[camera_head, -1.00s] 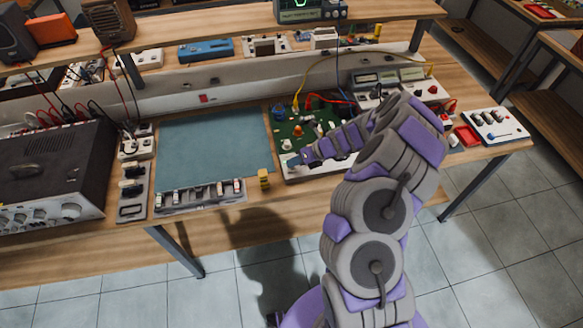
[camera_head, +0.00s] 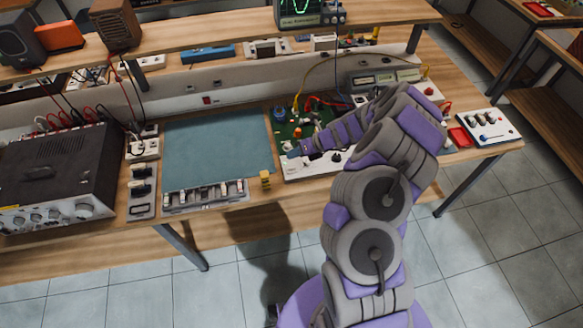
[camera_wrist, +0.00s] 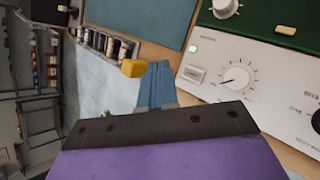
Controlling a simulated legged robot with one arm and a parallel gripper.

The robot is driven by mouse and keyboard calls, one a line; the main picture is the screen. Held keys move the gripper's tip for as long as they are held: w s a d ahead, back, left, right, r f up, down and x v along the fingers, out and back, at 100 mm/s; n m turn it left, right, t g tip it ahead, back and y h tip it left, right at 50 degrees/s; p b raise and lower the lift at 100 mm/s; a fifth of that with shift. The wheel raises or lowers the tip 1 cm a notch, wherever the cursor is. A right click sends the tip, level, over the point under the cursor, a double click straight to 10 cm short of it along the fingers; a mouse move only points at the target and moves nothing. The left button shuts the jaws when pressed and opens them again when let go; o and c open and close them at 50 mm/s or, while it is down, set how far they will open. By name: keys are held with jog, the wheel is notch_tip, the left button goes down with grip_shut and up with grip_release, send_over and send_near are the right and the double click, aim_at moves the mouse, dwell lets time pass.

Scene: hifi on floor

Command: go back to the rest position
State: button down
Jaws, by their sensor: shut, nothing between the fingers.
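My gripper (camera_head: 294,153) is at the end of my bent purple and grey arm, above the front part of the green circuit board unit (camera_head: 284,131). Its fingers are together with nothing held. In the wrist view the blue fingers (camera_wrist: 157,85) point past the front edge of the unit's white control panel (camera_wrist: 240,72). Part of the board and panel is hidden behind my arm in the head view.
A workbench with a blue-green mat (camera_head: 217,150) carries a yellow block (camera_head: 265,180), a rack of small parts (camera_head: 204,196) and a black amplifier (camera_head: 57,172). Cables rise behind the board. A red tray (camera_head: 460,137) lies right. Tiled floor is open in front.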

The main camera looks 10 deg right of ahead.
jog(key=s+a+r+n+g+b, duration=0.1)
jog(key=s+a+r+n+g, duration=0.1)
jog(key=s+a+r+n, duration=0.6)
jog(key=s+a+r+n+g+b, duration=0.15)
jog(key=s+a+r+n, duration=0.35)
jog(key=s+r+n, duration=0.5)
jog(key=s+d+r+n+h, duration=0.1)
jog(key=s+d+n, duration=0.3)
jog(key=s, duration=0.4)
jog(key=s+d+r+n+g+h+b, duration=0.1)
jog(key=s+d+n+h, duration=0.3)
jog(key=s, duration=0.4)
jog(key=s+d+r+n+g+h+b, duration=0.1)
jog(key=s+d+r+n+h, duration=0.1)
jog(key=s, duration=0.6)
jog(key=d+n+h, duration=0.1)
jog(key=d+n, duration=0.1)
jog(key=n, duration=0.1)
jog(key=shift+r+n, duration=0.4)
